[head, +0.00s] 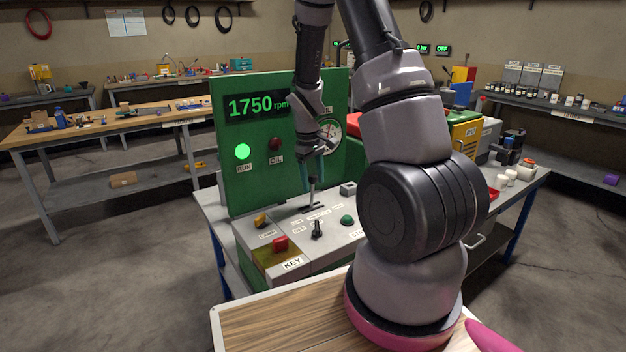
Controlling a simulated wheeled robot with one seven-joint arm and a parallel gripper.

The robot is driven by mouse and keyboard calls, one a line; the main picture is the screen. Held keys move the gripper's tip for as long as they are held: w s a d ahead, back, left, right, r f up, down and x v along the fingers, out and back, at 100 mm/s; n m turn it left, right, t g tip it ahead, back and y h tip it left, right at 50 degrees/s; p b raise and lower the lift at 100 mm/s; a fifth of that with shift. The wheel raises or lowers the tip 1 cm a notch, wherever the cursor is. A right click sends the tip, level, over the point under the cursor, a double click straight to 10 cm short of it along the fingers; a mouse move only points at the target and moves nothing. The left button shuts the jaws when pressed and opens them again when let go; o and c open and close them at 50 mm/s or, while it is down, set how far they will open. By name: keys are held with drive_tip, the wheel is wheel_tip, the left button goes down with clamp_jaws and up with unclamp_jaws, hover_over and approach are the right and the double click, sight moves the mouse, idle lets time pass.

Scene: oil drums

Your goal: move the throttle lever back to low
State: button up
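A green control panel (270,175) shows a lit "1750 rpm" display (257,105). On its pale sloped desk, a thin grey throttle lever (312,192) stands nearly upright out of a dark slot. My gripper (313,180) points down over the lever. Its two bluish fingers are apart, one on each side of the lever's upper part. I see no clear contact between fingers and lever. The lever's top is partly hidden by the gripper.
A green run lamp (242,151) is lit. A round gauge (330,137) is behind my gripper. My arm hides the panel's right side.

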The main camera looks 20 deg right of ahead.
clamp_jaws()
idle(1.2)
